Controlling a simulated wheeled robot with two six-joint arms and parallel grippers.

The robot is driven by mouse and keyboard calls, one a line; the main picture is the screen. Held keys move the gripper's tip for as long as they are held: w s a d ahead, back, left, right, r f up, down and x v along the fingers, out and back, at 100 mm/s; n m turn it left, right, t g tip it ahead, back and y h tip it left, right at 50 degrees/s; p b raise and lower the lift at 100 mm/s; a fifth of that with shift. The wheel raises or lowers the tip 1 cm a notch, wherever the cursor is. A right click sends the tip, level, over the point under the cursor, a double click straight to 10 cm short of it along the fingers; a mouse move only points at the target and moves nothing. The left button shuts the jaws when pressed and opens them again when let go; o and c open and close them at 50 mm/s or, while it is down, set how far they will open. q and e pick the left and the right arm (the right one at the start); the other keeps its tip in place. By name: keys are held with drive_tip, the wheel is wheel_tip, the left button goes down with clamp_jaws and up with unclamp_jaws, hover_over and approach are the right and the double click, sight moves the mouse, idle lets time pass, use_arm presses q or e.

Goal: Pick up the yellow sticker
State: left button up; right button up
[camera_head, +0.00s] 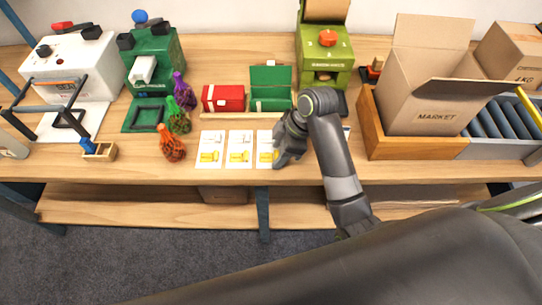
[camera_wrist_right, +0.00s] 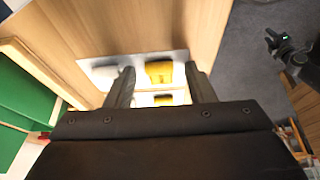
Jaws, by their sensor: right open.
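Three white cards lie in a row at the front of the bench: a left card (camera_head: 211,138), a middle card (camera_head: 239,137) and a right card (camera_head: 264,137). Each bears yellow, as with the yellow sticker (camera_head: 265,157) on the right card. My right gripper (camera_head: 281,157) is over the right edge of the right card, partly covering it. In the right wrist view, the right gripper (camera_wrist_right: 159,68) has its fingers apart, with a yellow sticker (camera_wrist_right: 159,72) seen between them and a second yellow patch (camera_wrist_right: 163,100) below. Contact cannot be told. My left gripper is not identifiable.
A red box (camera_head: 223,98) and a green box (camera_head: 271,88) stand behind the cards. Netted bags, one orange (camera_head: 171,147), stand to the left. A green machine (camera_head: 323,60) is behind my right arm, and a cardboard market box (camera_head: 425,95) is right. The bench's front edge (camera_head: 230,177) is close.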

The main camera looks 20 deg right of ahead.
clamp_jaws()
drive_tip(key=shift+r, duration=0.1)
idle(0.3)
